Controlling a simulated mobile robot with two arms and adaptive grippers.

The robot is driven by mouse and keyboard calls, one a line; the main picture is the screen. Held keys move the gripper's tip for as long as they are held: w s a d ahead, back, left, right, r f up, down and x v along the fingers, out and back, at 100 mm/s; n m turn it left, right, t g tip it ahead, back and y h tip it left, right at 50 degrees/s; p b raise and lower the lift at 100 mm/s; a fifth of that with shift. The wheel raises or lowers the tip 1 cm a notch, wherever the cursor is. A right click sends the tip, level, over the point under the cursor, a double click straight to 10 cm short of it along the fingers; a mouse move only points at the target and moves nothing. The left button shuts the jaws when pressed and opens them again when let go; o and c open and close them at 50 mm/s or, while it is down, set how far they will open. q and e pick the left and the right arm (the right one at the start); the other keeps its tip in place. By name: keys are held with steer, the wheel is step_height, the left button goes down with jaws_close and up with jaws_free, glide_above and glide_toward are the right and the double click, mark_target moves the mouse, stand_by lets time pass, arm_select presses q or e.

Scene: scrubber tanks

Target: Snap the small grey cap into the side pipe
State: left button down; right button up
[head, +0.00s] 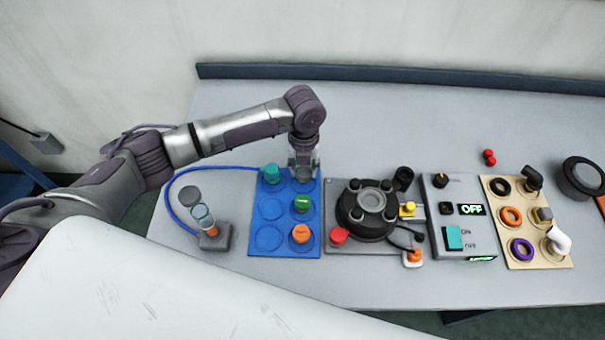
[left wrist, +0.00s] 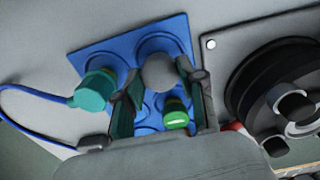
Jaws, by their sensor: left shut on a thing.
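My left gripper (head: 303,176) is over the upper right part of the blue tray (head: 285,245). In the left wrist view its fingers (left wrist: 158,85) are shut on a small round grey cap (left wrist: 160,72), held above the tray. The cap is hidden behind the gripper in the head view. The black round tank (head: 365,222) stands on a grey plate to the right of the tray. A short black pipe (head: 403,178) sticks out at its upper right; I cannot tell for sure that this is the side pipe. My right gripper is not in view.
The tray holds a teal cap (head: 271,172), a green cap (head: 302,203) and an orange cap (head: 300,234). A switch panel (head: 460,222) and a beige fitting board (head: 525,255) stand at right.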

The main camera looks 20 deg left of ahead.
mark_target(304, 171)
arm_select(q)
steer(key=shift+r+p, duration=1.8)
steer(key=shift+r, duration=0.3)
